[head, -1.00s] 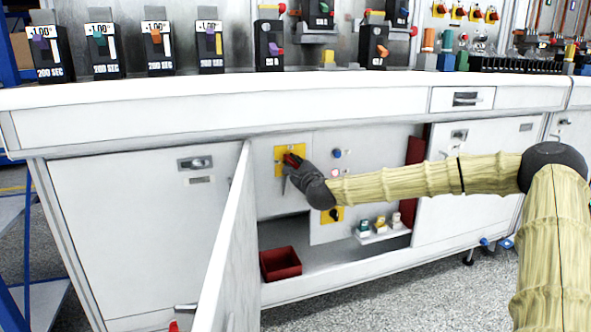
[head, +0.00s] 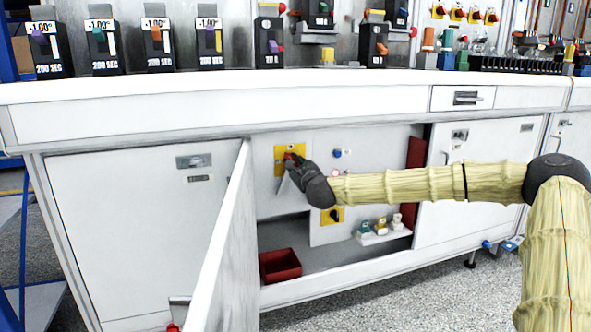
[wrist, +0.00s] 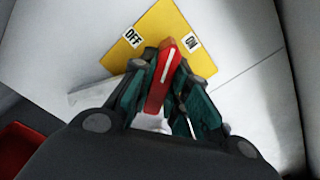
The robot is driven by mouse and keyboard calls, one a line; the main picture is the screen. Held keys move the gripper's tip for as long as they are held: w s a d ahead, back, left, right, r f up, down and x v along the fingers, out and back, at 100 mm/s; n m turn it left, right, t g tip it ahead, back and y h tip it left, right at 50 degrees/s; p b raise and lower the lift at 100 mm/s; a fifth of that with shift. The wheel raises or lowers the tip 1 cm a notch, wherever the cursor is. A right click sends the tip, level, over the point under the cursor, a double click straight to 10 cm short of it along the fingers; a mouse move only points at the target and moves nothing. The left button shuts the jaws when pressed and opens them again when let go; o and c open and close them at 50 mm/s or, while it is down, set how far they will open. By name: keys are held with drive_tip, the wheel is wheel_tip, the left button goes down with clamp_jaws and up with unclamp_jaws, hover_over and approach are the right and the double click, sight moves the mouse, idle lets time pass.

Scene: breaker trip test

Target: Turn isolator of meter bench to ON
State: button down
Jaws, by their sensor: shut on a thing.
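The isolator is a red handle (wrist: 160,85) with a white line, on a yellow plate (wrist: 150,40) marked OFF on the left and ON on the right in the wrist view. The handle's tip points between the two labels. My gripper (wrist: 168,88) is shut on the handle, with a finger on either side of it. In the head view the yellow plate (head: 281,153) is inside the meter bench's open cupboard, and my gripper (head: 296,165) reaches it from the right, hiding much of the handle.
The open cupboard door (head: 215,255) stands left of my gripper. A second yellow plate with a black knob (head: 334,214) sits below my wrist. A red bin (head: 280,265) and a small shelf (head: 385,236) are lower down. The bench top (head: 250,92) overhangs above.

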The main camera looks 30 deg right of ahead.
drive_tip(key=shift+f+m+b, duration=0.15)
drive_tip(key=shift+m+b, duration=1.05)
drive_tip(key=shift+b, duration=0.1)
drive_tip(key=shift+f+m+b, duration=0.1)
drive_tip(key=shift+m+b, duration=0.6)
drive_tip(key=shift+b, duration=0.3)
drive_tip(key=shift+m, duration=0.3)
drive_tip(key=shift+m+b, duration=0.7)
drive_tip(key=shift+b, duration=0.55)
drive_tip(key=c, duration=1.3)
unclamp_jaws()
drive_tip(key=shift+r, duration=0.2)
drive_tip(key=v, duration=1.2)
